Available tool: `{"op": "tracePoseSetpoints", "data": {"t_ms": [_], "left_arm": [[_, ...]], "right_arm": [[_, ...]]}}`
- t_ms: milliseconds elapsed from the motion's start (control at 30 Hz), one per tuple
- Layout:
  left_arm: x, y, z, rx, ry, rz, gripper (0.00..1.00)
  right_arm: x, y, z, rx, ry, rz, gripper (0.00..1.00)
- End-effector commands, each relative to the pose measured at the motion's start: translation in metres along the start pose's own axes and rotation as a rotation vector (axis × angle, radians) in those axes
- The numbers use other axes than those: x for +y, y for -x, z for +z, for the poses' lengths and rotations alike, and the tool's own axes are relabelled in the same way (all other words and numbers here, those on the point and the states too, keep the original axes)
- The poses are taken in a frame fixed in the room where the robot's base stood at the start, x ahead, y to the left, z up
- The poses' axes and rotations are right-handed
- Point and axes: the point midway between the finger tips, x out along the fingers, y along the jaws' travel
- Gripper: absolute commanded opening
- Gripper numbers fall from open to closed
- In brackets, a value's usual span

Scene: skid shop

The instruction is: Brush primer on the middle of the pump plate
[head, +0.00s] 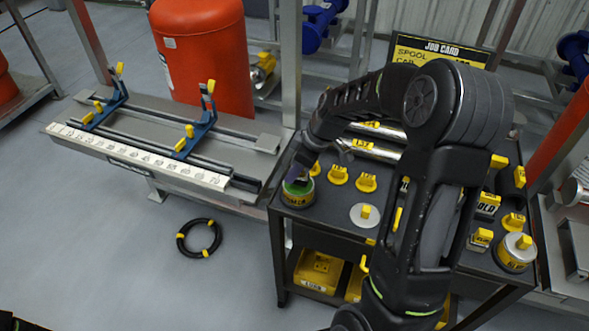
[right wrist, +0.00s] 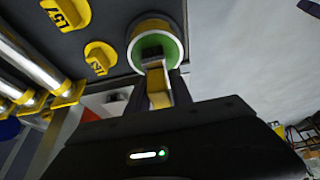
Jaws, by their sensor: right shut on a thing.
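My right gripper (head: 300,172) is over the front left corner of the dark cart top, at a green-and-yellow labelled can (head: 297,196). In the right wrist view the gripper (right wrist: 165,92) is shut on a yellow block-shaped handle, likely the brush (right wrist: 157,84). The handle stands over the can's round green top (right wrist: 157,47); its lower end is hidden, so I cannot tell how deep it sits. The long grey bench (head: 185,113) at the left has a white numbered strip and blue clamps; I cannot tell which part is the pump plate. My left gripper is out of view.
Yellow tagged pieces (head: 366,182), a silver disc with a yellow knob (head: 364,216) and metal tubes (head: 374,149) lie on the cart. My right arm hides much of its middle. A black ring (head: 199,238) lies on the floor. A red tank (head: 205,55) stands behind the bench.

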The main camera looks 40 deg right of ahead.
Motion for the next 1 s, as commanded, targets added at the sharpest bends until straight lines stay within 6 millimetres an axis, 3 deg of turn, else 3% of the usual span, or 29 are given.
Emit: {"op": "tracePoseSetpoints", "data": {"t_ms": [1000], "left_arm": [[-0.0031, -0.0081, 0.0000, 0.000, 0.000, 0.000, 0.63]], "right_arm": [[0.0001, -0.0071, 0.0028, 0.000, 0.000, 0.000, 0.00]]}}
